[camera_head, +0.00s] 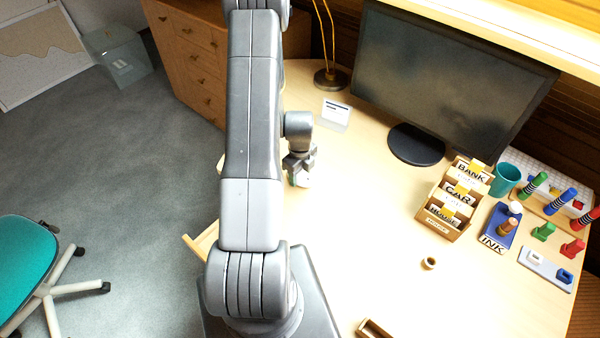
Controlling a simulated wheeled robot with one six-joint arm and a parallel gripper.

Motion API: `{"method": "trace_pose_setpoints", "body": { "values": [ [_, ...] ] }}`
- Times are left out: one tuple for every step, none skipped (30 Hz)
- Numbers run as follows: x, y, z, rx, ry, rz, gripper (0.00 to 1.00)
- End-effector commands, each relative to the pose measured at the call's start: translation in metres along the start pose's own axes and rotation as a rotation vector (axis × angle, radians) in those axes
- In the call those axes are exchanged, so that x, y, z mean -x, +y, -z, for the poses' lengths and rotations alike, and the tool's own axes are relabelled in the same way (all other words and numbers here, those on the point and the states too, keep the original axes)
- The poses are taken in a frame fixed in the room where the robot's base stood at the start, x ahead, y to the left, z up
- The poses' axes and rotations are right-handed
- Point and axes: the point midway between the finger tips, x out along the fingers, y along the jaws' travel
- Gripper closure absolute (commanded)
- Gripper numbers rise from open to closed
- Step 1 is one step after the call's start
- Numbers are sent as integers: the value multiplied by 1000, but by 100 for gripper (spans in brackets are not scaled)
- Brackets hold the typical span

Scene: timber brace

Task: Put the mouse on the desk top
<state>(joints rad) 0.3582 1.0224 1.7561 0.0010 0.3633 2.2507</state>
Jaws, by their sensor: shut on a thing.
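My gripper (300,173) is over the left part of the pale wooden desk top (375,225), beside my arm's links. It is shut on a small pale thing that looks like the mouse (302,181). Only a little of that thing shows at the jaws. I cannot tell whether it touches the desk top or hangs just above it. No other mouse is in view. My arm hides part of the desk's left side.
A monitor (450,85), lamp base (331,79) and small white card (335,113) stand at the back. A card box (436,226), teal cup (505,179), ink pad (497,232) and stamps crowd the right. A small ring (429,263) lies in front. The middle is clear.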

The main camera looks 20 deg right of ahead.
Motion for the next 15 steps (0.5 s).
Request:
{"method": "trace_pose_setpoints", "body": {
  "values": [
    [-3, 0, 0, 0, 0, 0, 73],
    [-4, 0, 0, 0, 0, 0, 73],
    [-5, 0, 0, 0, 0, 0, 73],
    [-3, 0, 0, 0, 0, 0, 44],
    [-3, 0, 0, 0, 0, 0, 38],
    [-3, 0, 0, 0, 0, 0, 30],
    [-3, 0, 0, 0, 0, 0, 28],
    [-3, 0, 0, 0, 0, 0, 28],
    [-3, 0, 0, 0, 0, 0, 28],
    [-3, 0, 0, 0, 0, 0, 28],
    [-3, 0, 0, 0, 0, 0, 28],
    [-2, 0, 0, 0, 0, 0, 28],
    [-2, 0, 0, 0, 0, 0, 28],
    [-2, 0, 0, 0, 0, 0, 28],
    [-2, 0, 0, 0, 0, 0, 28]
  ]
}}
